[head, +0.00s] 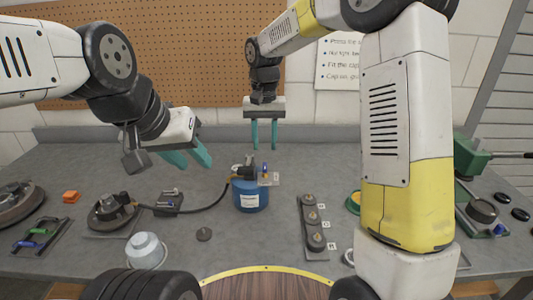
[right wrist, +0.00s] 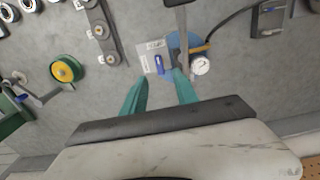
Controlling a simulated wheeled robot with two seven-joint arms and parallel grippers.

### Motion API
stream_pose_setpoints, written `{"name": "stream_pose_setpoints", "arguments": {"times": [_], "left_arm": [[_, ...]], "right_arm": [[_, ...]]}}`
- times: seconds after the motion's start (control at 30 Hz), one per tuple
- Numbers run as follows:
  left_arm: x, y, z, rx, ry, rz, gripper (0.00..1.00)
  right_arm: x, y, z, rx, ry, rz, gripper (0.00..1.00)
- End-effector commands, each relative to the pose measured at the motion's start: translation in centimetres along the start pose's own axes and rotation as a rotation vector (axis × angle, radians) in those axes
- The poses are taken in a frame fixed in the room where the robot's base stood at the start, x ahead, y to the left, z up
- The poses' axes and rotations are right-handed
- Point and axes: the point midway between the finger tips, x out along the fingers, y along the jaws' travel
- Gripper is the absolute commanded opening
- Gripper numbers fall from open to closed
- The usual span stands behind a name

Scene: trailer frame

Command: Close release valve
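A blue canister (head: 250,200) stands mid-table with a dark fitting on top. A small valve with a blue lever (head: 265,170) sits at the fitting's right side, by a pale label plate (head: 275,179). In the right wrist view the blue lever (right wrist: 159,64) lies beside the label plate (right wrist: 148,52), with a round white gauge (right wrist: 200,66) nearby. My right gripper (head: 264,140) is open and empty, above and behind the canister, apart from the lever. My left gripper (head: 190,160) is open and empty, above the table left of the canister. The valve's exact setting is too small to tell.
A black hose (head: 205,206) runs left from the canister to a round device (head: 112,212). A grey bar with several knobs (head: 313,225) lies to the right. A light cup (head: 145,250) stands front left. Green equipment (head: 470,158) stands far right.

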Motion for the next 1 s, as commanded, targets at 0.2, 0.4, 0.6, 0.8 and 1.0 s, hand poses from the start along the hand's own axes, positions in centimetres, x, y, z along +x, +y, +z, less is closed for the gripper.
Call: {"name": "stream_pose_setpoints", "arguments": {"times": [0.2,0.4,0.6,0.8,1.0], "left_arm": [[0.0,0.0,0.0,0.0,0.0,0.0,0.36],[0.0,0.0,0.0,0.0,0.0,0.0,0.36],[0.0,0.0,0.0,0.0,0.0,0.0,0.36],[0.0,0.0,0.0,0.0,0.0,0.0,0.36],[0.0,0.0,0.0,0.0,0.0,0.0,0.36]], "right_arm": [[3.6,0.1,0.1,0.001,-0.004,0.001,0.35],[6.2,0.1,0.1,-0.001,-0.002,0.001,0.35],[7.0,0.1,0.1,0.0,0.0,0.0,0.35],[7.0,0.1,0.1,0.0,0.0,0.0,0.34],[7.0,0.1,0.1,0.0,0.0,0.0,0.0]]}}
